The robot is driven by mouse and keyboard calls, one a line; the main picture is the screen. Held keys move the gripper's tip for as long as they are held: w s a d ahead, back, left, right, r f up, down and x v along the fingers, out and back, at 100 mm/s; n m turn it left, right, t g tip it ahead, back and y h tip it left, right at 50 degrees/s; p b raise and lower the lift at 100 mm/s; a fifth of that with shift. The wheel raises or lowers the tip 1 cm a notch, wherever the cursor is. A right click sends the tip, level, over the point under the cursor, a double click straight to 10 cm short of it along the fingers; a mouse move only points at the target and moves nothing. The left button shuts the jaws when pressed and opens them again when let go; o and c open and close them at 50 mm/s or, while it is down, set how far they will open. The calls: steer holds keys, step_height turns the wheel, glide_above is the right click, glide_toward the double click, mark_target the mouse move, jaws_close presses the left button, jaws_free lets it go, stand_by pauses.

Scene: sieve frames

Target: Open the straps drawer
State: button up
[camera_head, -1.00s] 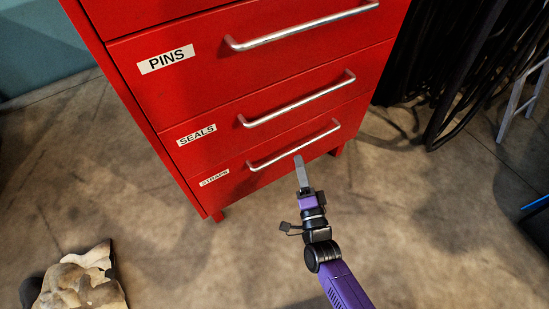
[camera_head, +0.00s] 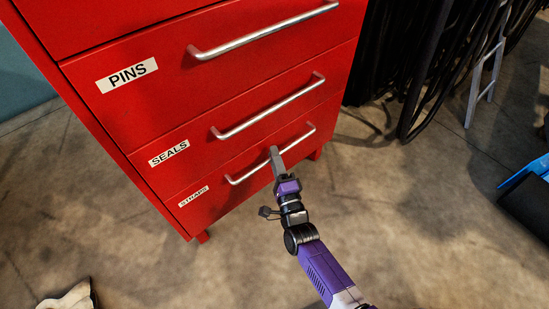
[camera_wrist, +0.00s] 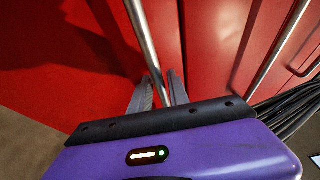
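The straps drawer (camera_head: 222,200) is the lowest drawer of the red cabinet, with a white STRAPS label (camera_head: 193,197). Its front looks flush with the drawers above, so it appears shut. Its silver bar handle (camera_head: 248,174) runs slantwise across the front. My gripper (camera_head: 275,153) is at the middle of this handle and hides a short part of it. In the wrist view, the two grey fingers of my gripper (camera_wrist: 160,84) stand apart. The handle bar (camera_wrist: 145,40) runs down between them, with a gap visible on the right side. Whether either finger touches the bar cannot be told.
The seals drawer (camera_head: 190,138) and pins drawer (camera_head: 150,98) above are shut, each with a bar handle. Dark hanging hoses (camera_head: 385,60) and a ladder (camera_head: 486,70) stand right of the cabinet. A blue object (camera_head: 528,172) lies at the right edge.

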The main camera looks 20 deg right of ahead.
steer(key=shift+w, duration=0.15)
jaws_close()
stand_by(1.4)
